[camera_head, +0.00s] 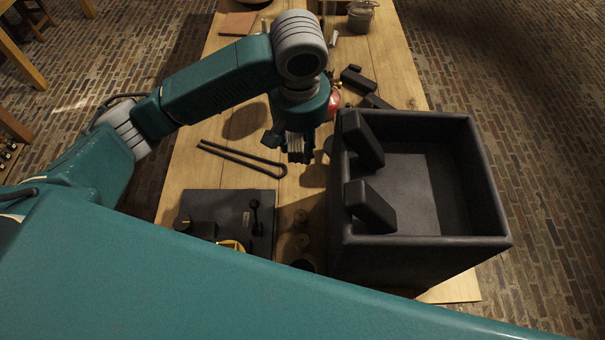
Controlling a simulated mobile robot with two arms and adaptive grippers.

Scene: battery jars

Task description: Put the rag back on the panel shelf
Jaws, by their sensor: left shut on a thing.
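My left gripper (298,153) points down over the middle of the table, left of the large dark box. It is shut on a small pale, striped thing (296,142) that looks like the rag; the fingers and wrist hide most of it. A dark panel (232,203) with a knob, a black lever and a yellow-rimmed part lies nearer, at the lower left of the table. I cannot tell which part is the panel shelf. My right gripper is not in view.
A dark open-topped box (470,236) with two block-like parts on its left side fills the right. A long black U-shaped rod (240,157) lies left of the gripper. Dark blocks (358,80) and a jar (361,16) stand farther back. Bare wood (200,150) shows at left.

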